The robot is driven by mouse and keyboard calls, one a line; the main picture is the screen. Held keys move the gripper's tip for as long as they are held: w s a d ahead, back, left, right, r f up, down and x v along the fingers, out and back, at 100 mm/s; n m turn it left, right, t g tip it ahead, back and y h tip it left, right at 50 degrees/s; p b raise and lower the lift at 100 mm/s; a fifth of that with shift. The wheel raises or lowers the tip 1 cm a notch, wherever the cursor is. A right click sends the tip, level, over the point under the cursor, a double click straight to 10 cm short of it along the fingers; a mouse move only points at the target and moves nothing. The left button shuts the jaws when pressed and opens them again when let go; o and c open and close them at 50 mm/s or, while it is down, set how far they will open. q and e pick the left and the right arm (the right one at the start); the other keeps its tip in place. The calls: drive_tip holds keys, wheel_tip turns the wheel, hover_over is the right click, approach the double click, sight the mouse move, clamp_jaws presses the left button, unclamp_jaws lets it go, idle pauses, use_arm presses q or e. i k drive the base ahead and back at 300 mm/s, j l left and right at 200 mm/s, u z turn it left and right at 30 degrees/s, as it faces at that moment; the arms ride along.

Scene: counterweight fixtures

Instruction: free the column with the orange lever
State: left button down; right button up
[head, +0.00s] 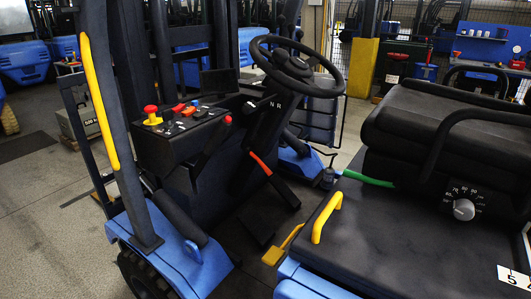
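The black steering wheel (298,66) sits on top of the dark steering column of a blue forklift, in the middle of the head view. A lever with an orange-red grip (260,163) slants at the column's lower left side, above the floor of the cab. Its pivot is hard to make out against the dark parts. Another lever with a red knob (228,120) stands at the right edge of the control console (180,140). Neither of my grippers is in view, and nothing touches the orange lever.
A red button on a yellow base (152,112) tops the console. The black seat (445,130), a yellow handle (326,217) and a green lever (368,180) are at right. A yellow pedal (281,246) is low.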

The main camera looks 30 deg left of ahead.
sight(249, 150)
drive_tip(key=i+j, duration=0.1)
drive_tip(key=j, duration=0.35)
drive_tip(key=i+j, duration=0.1)
drive_tip(key=j, duration=0.3)
drive_tip(key=i+j, duration=0.15)
drive_tip(key=j, duration=0.3)
